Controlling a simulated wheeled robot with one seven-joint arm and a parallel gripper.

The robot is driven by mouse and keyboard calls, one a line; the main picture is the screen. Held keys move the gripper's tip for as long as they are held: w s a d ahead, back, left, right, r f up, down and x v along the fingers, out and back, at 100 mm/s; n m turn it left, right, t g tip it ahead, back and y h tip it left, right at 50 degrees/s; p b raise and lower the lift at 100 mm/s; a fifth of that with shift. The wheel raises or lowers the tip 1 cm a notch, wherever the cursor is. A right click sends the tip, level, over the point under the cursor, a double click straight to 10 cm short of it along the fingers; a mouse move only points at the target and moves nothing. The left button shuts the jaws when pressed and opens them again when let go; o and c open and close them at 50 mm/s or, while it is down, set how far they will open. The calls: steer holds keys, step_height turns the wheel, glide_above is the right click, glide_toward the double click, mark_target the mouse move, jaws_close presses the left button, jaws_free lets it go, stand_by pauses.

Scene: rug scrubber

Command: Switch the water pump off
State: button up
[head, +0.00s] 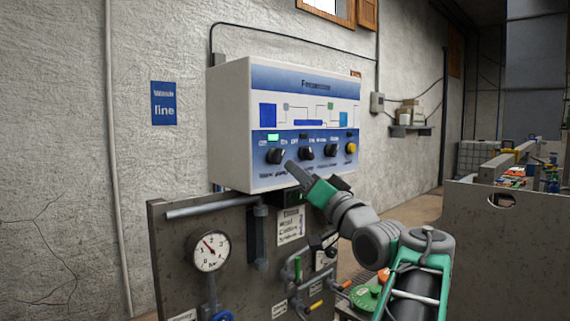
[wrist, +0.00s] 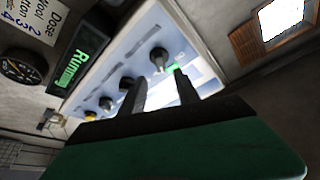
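The control panel (head: 235,130) is a white box on the wall with a blue lower band and a row of knobs. The leftmost dark knob (head: 276,156) has a lit green lamp (head: 272,137) above it; its small label looks like "Water pump", though blurred. In the wrist view this knob (wrist: 158,56) and the lamp (wrist: 173,69) show just beyond my fingers. My gripper (head: 291,166) is in front of the panel, below and right of that knob. In the wrist view my gripper (wrist: 161,87) is open, with nothing between its fingers. The knob's exact setting is hard to read.
More dark knobs (head: 305,153) and a yellow one (head: 351,148) sit to the right. Below are a pressure gauge (head: 209,250), pipes and valves on a grey board. A display (wrist: 78,58) reads "Running".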

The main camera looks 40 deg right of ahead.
mark_target(281, 157)
steer(key=p+x, duration=0.2)
steer(key=x, duration=0.5)
steer(key=shift+w+r, duration=0.15)
steer(key=shift+w, duration=0.15)
steer(key=shift+c, duration=0.4)
jaws_close()
